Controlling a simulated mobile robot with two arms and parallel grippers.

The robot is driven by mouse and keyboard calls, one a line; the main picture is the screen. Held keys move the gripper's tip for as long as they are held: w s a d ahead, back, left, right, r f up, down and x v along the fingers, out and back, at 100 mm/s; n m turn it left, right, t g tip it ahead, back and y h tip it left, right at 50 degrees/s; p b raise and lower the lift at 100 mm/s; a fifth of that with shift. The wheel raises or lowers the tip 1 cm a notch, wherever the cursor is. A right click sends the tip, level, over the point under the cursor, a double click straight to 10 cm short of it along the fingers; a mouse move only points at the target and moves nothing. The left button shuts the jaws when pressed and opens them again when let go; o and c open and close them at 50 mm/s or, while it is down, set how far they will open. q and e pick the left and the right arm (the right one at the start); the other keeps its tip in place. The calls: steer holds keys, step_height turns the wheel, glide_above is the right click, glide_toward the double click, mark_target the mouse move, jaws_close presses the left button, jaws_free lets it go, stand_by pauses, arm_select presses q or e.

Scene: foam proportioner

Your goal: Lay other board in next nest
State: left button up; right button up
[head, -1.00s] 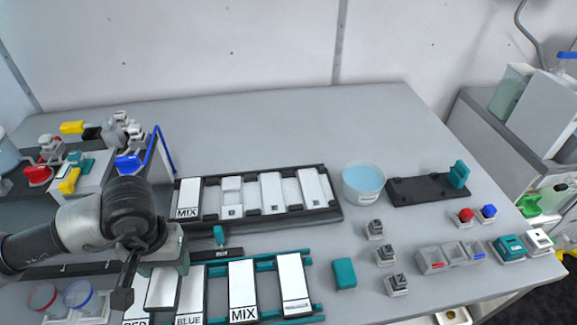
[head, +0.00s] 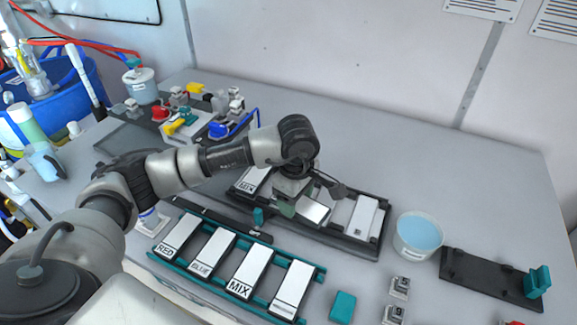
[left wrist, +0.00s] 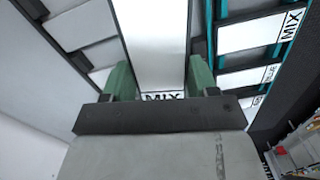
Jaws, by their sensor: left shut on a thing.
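My left gripper (head: 290,203) is over the middle of the black rack (head: 375,243), hiding much of it. In the left wrist view its green fingers (left wrist: 160,82) are shut on a white board (left wrist: 150,40). A MIX label shows between the fingers, partly cut off by the gripper body. I cannot tell whether the board touches the rack. A MIX board (head: 253,180) lies at the rack's left end. A white piece with a small dark mark (head: 364,216) fills its right end. My right gripper is not in view.
In front, a teal rack (head: 317,281) holds boards marked RED (head: 180,237), BLUE (head: 211,253) and MIX (head: 249,272), and a striped one (head: 292,288). A tub of blue liquid (head: 418,235) stands right of the black rack. The table behind the rack is clear.

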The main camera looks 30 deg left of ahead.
arm_select(q)
steer(key=w+a+n+p, duration=0.1)
steer(key=w+n, duration=0.1)
steer(key=n, duration=0.3)
steer(key=w+a+n, duration=0.1)
steer(key=w+n, duration=0.1)
steer(key=n, duration=0.3)
steer(key=w+a+n+p, duration=0.1)
steer(key=w+a+n, duration=0.1)
steer(key=n, duration=0.3)
steer(key=shift+a+p, duration=0.1)
steer(key=shift+p, duration=0.25)
steer(key=n, duration=0.1)
steer(key=a+n, duration=0.1)
steer(key=n, duration=0.1)
steer(key=w+n, duration=0.1)
steer(key=n, duration=0.1)
steer(key=shift+a+f+p, duration=0.3)
steer(key=shift+f, duration=0.1)
steer(key=shift+w+f+b, duration=0.1)
steer(key=shift+f+b, duration=1.4)
steer(key=shift+f, duration=0.7)
steer(key=shift+f, duration=0.1)
steer(key=shift+f+b, duration=0.45)
steer(key=shift+b, duration=0.05)
